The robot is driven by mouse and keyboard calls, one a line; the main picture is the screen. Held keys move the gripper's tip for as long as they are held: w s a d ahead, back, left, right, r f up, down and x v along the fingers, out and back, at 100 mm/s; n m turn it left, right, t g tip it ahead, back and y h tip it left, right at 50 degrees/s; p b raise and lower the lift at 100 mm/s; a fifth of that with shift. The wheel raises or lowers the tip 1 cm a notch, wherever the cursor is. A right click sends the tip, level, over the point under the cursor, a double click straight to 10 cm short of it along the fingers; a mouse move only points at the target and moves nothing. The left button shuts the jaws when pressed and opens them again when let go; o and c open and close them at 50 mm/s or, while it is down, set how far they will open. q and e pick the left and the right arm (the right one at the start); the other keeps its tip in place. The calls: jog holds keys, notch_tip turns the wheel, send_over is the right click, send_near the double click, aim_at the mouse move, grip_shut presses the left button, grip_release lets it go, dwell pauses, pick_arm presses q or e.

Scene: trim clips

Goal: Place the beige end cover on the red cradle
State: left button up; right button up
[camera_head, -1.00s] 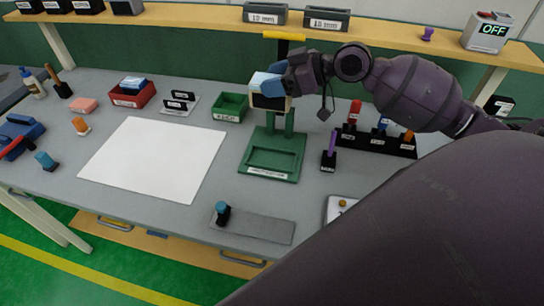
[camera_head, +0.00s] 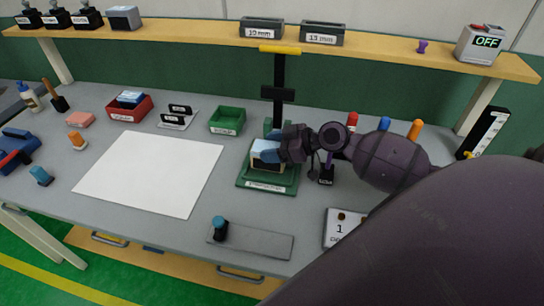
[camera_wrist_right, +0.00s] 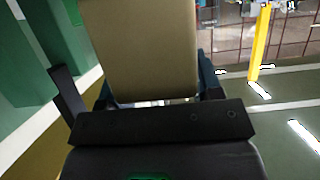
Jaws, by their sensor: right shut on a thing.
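My right gripper (camera_head: 268,152) is shut on the beige end cover (camera_head: 263,166). It holds the cover low over the green press-like stand (camera_head: 253,184) in the middle of the bench. I cannot tell whether the cover touches the stand's base. In the right wrist view the cover (camera_wrist_right: 140,45) shows as a broad beige face between the fingers. An open red box (camera_head: 128,114) with a blue and white item inside stands at the back left; no other red holder is clear, and I cannot tell whether this is the cradle. My left gripper is not in view.
A green bin (camera_head: 227,126) stands behind and left of the stand. A white sheet (camera_head: 150,173) covers bare bench on the left. A grey strip (camera_head: 262,243) with a dark blue-topped stamp lies in front. A shelf (camera_head: 200,34) runs along the back.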

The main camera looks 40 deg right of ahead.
jog(key=shift+f+b, duration=0.3)
jog(key=shift+f, duration=1.5)
jog(key=shift+f, duration=0.15)
jog(key=o, duration=1.1)
